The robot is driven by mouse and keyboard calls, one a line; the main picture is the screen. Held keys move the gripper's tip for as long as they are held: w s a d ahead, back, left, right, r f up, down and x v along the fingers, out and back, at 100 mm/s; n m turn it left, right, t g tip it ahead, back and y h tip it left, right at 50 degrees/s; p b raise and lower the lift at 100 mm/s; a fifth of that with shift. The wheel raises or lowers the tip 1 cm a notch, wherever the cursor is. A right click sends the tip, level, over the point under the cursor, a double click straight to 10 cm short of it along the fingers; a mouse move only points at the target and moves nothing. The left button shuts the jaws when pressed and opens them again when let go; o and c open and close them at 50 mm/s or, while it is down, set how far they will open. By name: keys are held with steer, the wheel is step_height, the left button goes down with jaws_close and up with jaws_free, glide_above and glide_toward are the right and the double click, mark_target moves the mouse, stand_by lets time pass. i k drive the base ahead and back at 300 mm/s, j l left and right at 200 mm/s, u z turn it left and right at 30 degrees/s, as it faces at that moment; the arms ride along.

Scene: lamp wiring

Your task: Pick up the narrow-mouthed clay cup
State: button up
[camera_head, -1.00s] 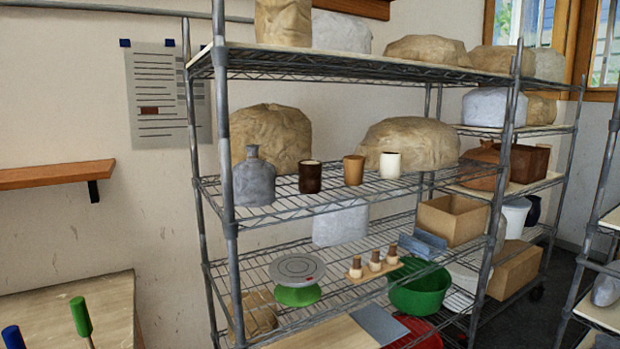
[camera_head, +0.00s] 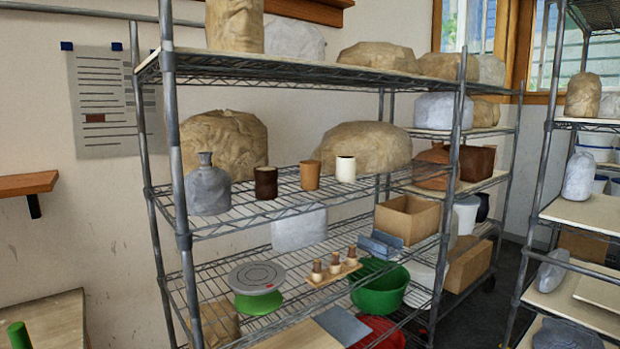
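Three small cups stand upright in a row on the middle wire shelf of the near rack: a dark brown cup (camera_head: 265,184), a tan clay-coloured cup (camera_head: 310,176) and a white cup (camera_head: 346,169). All are small in view, and I cannot tell for certain which is the narrow-mouthed one. A grey bottle-shaped vessel (camera_head: 208,188) with a slim neck stands to their left on the same shelf. The cups stand apart from each other, with nothing in front of them. My gripper is not in view.
Large wrapped clay lumps (camera_head: 222,141) sit behind the cups. The rack's front post (camera_head: 172,130) stands left of the bottle. The shelf below holds a green-based turntable (camera_head: 257,284), a green bowl (camera_head: 380,288) and a cardboard box (camera_head: 408,217). Another rack (camera_head: 575,205) stands at right.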

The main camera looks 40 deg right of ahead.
mark_target(346, 165)
steer(key=z, duration=1.3)
